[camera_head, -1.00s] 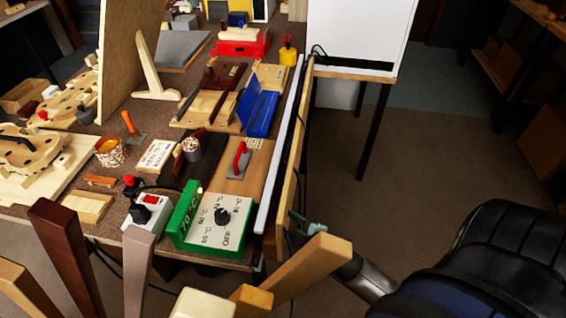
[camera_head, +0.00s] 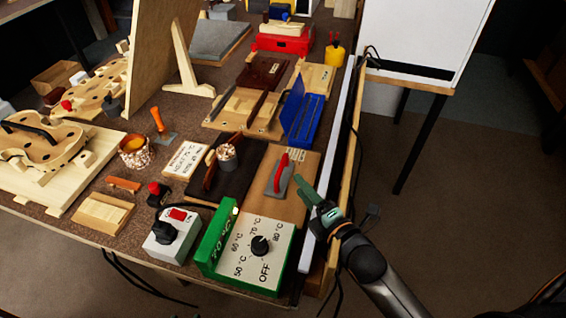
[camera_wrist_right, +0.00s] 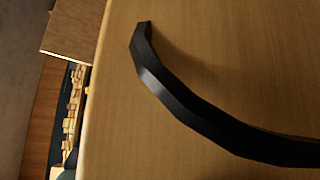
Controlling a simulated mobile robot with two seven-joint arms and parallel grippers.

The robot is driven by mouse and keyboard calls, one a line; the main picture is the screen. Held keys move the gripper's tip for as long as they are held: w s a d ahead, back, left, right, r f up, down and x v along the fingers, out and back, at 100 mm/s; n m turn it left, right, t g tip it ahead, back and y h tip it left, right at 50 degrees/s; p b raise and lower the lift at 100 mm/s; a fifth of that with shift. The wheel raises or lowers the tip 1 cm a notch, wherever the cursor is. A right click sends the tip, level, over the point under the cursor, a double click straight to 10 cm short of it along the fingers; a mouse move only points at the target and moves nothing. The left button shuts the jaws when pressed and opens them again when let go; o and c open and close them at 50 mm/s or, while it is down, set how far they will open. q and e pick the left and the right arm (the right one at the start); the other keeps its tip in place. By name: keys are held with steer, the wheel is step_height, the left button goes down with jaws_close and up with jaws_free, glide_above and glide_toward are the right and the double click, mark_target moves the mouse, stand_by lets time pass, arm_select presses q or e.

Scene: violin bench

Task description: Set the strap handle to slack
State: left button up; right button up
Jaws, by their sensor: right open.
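A black curved strap (camera_wrist_right: 190,105) lies across a light wooden surface in the right wrist view. It arcs from the upper middle to the lower right, where the frame cuts it off. I take it for the strap handle, but its slack or taut state is unclear. In the head view a thin black line (camera_head: 357,125) runs along the bench's right side; I cannot tell if it is the same strap. My right gripper (camera_head: 314,197) is open at the bench's right edge, over the white rail. Its fingers are not clearly seen in the wrist view. My left gripper is out of view.
The green-framed temperature box (camera_head: 210,245) and a red-handled tool (camera_head: 281,175) are left of the right gripper. A white rail (camera_head: 341,125) and wooden side panel (camera_head: 333,262) line the bench edge. A white board on dark legs (camera_head: 420,145) stands beyond.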

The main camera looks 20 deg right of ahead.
mark_target(282, 164)
steer(key=b+x, duration=0.1)
steer(key=x, duration=0.9)
steer(key=shift+w, duration=0.1)
jaws_close()
steer(key=shift+a, duration=0.1)
stand_by(1.1)
